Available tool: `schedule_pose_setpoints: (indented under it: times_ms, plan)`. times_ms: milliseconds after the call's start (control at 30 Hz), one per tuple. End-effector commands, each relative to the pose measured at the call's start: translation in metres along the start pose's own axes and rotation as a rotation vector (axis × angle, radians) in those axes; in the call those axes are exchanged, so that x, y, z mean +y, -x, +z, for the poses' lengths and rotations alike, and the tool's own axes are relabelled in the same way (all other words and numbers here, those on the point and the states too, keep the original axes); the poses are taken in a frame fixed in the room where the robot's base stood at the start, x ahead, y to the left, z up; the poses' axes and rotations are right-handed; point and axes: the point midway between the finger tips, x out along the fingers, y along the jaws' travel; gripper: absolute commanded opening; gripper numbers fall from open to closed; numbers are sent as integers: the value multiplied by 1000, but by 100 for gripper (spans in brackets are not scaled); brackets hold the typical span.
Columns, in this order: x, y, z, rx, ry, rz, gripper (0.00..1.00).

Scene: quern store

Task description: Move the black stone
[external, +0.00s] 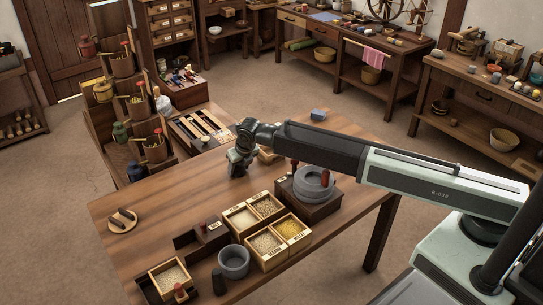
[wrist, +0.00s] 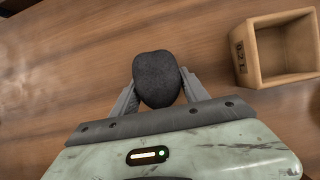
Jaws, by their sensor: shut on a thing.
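The black stone (wrist: 157,80) is a dark, rounded lump with a rough surface. In the wrist view it sits between the two fingers of my gripper (wrist: 158,88), which is shut on it from both sides. In the external view my gripper (external: 238,168) is over the far left part of the wooden table (external: 165,195). The stone is hard to make out there against the dark fingers, and I cannot tell whether it touches the table.
A small open wooden box (wrist: 282,50) stands right of the stone in the wrist view. The grey quern (external: 314,186), divided grain tray (external: 267,252) and grey bowl (external: 233,262) stand nearer the table's front. Bare tabletop lies between plate and gripper.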

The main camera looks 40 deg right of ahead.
Motion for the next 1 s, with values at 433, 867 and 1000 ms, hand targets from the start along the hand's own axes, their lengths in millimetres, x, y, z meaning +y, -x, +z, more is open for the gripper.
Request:
schedule_pose_setpoints:
  times_ms: [433,867,1000]
  plan:
    - [-9,0,0,0,0,-1,0]
    - [-9,0,0,0,0,0,78]
    - [-9,9,1,0,0,0,78]
